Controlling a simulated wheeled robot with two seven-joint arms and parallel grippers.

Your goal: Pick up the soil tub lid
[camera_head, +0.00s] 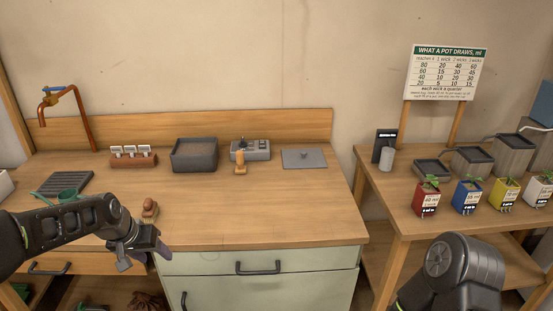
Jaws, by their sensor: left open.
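The soil tub lid (304,158) looks to be the flat grey plate with a small knob on top. My left gripper (141,257) is open and empty at the counter's front edge, well left of the lid and nearer to me. My right arm shows at the bottom right; its gripper is out of view.
A brown brush (150,209) lies near my left gripper. The counter in front of the lid is clear. Potted plants (427,198) stand on the right table.

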